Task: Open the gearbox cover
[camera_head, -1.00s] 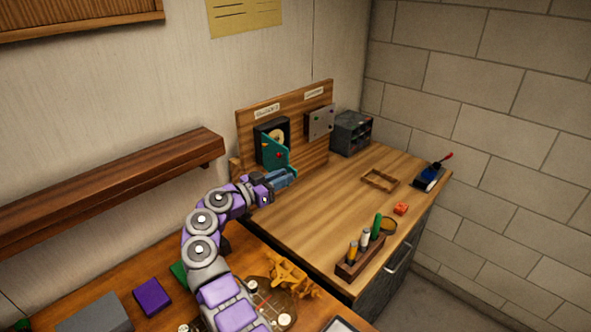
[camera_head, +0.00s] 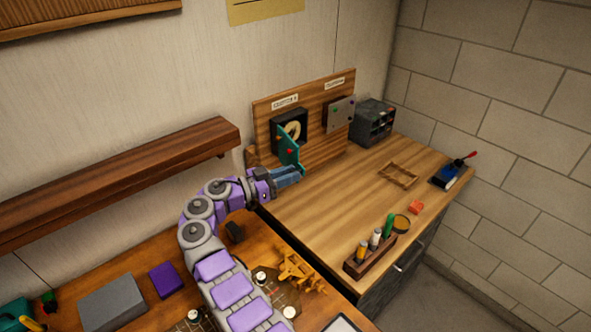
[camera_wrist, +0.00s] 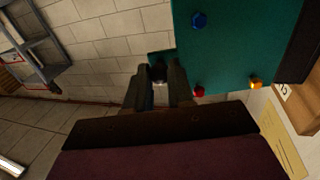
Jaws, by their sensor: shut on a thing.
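The teal gearbox cover (camera_head: 288,146) stands swung out from the black gearbox housing (camera_head: 277,128) on the upright wooden board. A cream round part (camera_head: 294,129) shows inside the housing. In the wrist view the teal cover (camera_wrist: 225,50) fills the upper right, with blue, red and yellow bolt heads. My gripper (camera_head: 298,173) is at the cover's lower edge in the head view. In the wrist view my gripper (camera_wrist: 159,74) is shut on a small tab that sticks out from the cover's edge. The hinge side is hard to make out.
A grey plate (camera_head: 340,114) is on the board (camera_head: 315,148) to the right. A dark drawer box (camera_head: 372,122) stands beside it. A wall shelf (camera_head: 120,170) is at left.

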